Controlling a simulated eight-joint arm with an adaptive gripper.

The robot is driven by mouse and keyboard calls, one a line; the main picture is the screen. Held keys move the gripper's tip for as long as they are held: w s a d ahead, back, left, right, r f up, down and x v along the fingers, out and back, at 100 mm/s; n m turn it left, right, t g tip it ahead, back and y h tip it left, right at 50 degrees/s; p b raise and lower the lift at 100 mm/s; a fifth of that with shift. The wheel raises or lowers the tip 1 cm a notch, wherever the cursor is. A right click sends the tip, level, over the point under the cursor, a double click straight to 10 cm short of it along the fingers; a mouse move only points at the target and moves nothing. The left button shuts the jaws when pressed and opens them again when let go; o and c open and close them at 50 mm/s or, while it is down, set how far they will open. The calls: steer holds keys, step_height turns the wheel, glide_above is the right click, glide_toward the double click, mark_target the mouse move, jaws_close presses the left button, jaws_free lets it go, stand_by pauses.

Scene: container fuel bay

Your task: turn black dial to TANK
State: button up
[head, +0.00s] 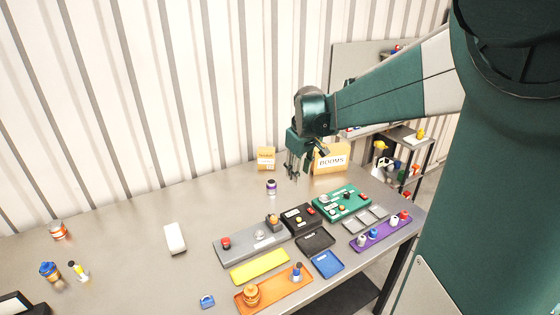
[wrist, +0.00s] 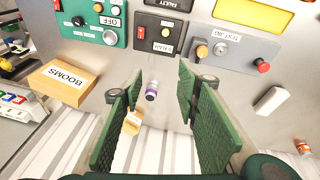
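My gripper (head: 292,175) hangs above the back of the table, pointing down, touching nothing. In the wrist view its two green fingers (wrist: 160,78) stand wide apart with nothing gripped. The green control panel (head: 342,203) lies on the table to the right of and in front of my gripper. In the wrist view the green panel (wrist: 97,22) is cut off at the top edge and shows a silver knob, a red control and an OFF label. The small black panel (head: 300,217) is beside it.
A purple-capped bottle (head: 271,186) stands below and left of my gripper. The BOOMS box (head: 331,158) and a smaller box (head: 266,158) stand at the back. A grey panel (head: 252,242) and purple rack (head: 381,233) flank the panels. The table's left middle is mostly clear.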

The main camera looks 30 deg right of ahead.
steer(key=w+d+f+g+p, duration=0.1)
steer(key=w+d+f, duration=0.15)
steer(key=d, duration=0.55)
steer(key=w+d+f+g+p, duration=0.15)
steer(key=d+f, duration=0.25)
steer(key=d, duration=0.4)
steer(key=n+y+p, duration=0.1)
steer(key=p, duration=0.1)
glide_toward(347, 193)
steer(key=shift+w+a+f, duration=0.1)
steer(key=shift+w+f, duration=0.05)
steer(key=shift+w, duration=0.2)
steer(key=shift+s+d+f, duration=0.1)
steer(key=shift+d+f, duration=0.1)
steer(key=shift+d, duration=0.05)
steer(key=shift+f, duration=0.1)
steer(key=shift+f, duration=3.8)
steer(key=c, duration=0.9)
